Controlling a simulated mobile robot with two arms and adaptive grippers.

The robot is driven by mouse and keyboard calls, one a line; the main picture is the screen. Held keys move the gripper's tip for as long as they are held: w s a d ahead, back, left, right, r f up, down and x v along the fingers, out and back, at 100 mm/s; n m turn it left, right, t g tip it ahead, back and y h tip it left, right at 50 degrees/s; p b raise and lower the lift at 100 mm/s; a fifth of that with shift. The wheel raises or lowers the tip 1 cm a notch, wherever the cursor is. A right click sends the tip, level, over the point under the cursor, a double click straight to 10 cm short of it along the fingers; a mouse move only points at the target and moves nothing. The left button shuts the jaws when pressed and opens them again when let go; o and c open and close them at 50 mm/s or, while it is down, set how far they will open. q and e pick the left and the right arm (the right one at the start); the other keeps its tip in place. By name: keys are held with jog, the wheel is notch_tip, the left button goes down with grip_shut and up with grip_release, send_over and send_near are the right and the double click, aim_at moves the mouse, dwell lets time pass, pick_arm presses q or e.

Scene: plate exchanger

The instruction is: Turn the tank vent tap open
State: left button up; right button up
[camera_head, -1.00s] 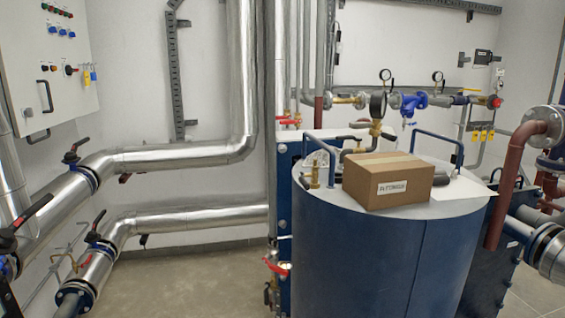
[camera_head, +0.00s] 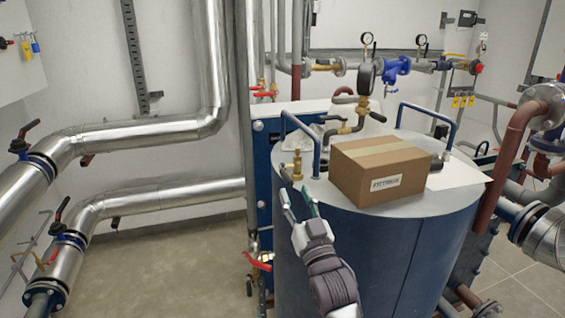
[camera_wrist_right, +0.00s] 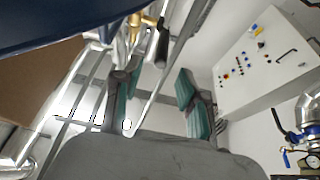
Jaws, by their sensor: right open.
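A small brass tap (camera_head: 297,163) stands upright on the left rim of the blue tank's (camera_head: 345,245) top, and I take it to be the vent tap. Its dark lever (camera_head: 286,174) points to the left, out over the rim. In the right wrist view, which looks upside down, the brass body (camera_wrist_right: 147,20) and black lever (camera_wrist_right: 163,47) show near the top. My right gripper (camera_head: 296,196) is open and empty just below and in front of the tap. In the wrist view its green-padded fingers (camera_wrist_right: 155,88) are apart, with the lever's end above the gap. My left gripper is out of view.
A cardboard box (camera_head: 380,170) sits on the tank top, right of the tap. A blue handle (camera_head: 316,148) rises close beside the tap. Gauges and pipes (camera_head: 365,75) stand behind. Silver pipes (camera_head: 150,205) run at left, with open floor (camera_head: 150,265) below.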

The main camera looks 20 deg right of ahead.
aim_at(287, 174)
jog(key=p+x, duration=0.2)
jog(key=x, duration=0.7)
jog(key=shift+w+f, duration=0.1)
jog(key=shift+w, duration=0.15)
grip_shut()
